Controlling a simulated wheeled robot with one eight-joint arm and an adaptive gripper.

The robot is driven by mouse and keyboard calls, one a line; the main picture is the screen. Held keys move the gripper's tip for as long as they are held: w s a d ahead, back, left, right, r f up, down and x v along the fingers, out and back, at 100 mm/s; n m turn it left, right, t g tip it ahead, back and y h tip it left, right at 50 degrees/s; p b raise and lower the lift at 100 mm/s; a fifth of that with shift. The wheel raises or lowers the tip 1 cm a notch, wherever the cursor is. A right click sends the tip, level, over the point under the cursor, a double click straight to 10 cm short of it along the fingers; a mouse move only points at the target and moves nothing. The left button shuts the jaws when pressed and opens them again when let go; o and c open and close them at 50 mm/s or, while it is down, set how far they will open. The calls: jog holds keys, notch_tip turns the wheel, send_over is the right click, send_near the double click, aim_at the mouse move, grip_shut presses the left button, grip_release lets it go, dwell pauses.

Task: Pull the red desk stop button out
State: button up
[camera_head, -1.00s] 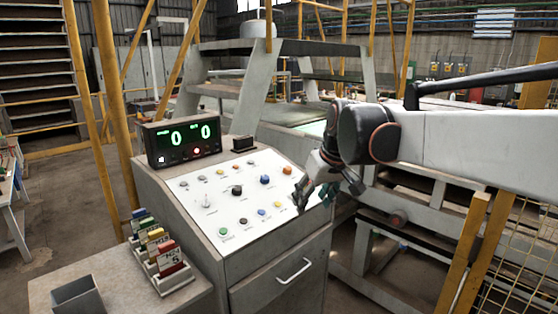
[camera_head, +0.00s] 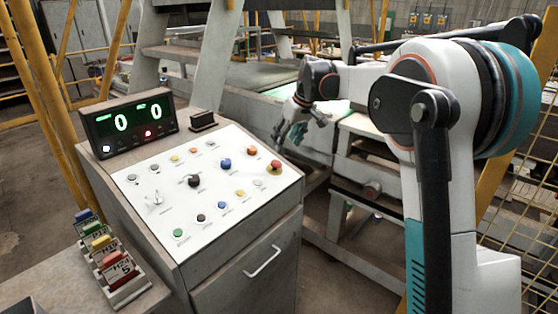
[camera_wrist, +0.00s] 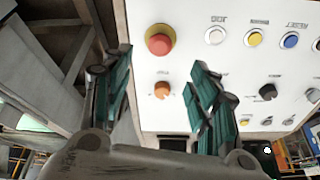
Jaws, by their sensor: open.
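The red stop button (camera_head: 275,167) is a mushroom head on a yellow base, near the right edge of the white panel (camera_head: 222,191) on the desk. It also shows in the wrist view (camera_wrist: 159,40), upper middle, beyond my fingertips. My gripper (camera_head: 292,132) is open and empty, to the right of and behind the button in the head view. In the wrist view (camera_wrist: 163,68) its two teal fingers are spread, with the red button and an orange button (camera_wrist: 162,90) showing between them. Nothing touches the red button as far as I can see.
Several other buttons and knobs cover the panel, including a blue one (camera_head: 225,163) and a black knob (camera_head: 194,181). A green digit display (camera_head: 128,125) stands at the desk's back left. A card rack (camera_head: 110,258) is at front left. Machine framework lies right of the desk.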

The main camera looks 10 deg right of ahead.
aim_at(277, 162)
jog(key=b+x, duration=0.2)
jog(key=x, duration=0.8)
jog(key=shift+a+f, duration=0.1)
jog(key=shift+f, duration=0.1)
jog(key=shift+c, duration=0.5)
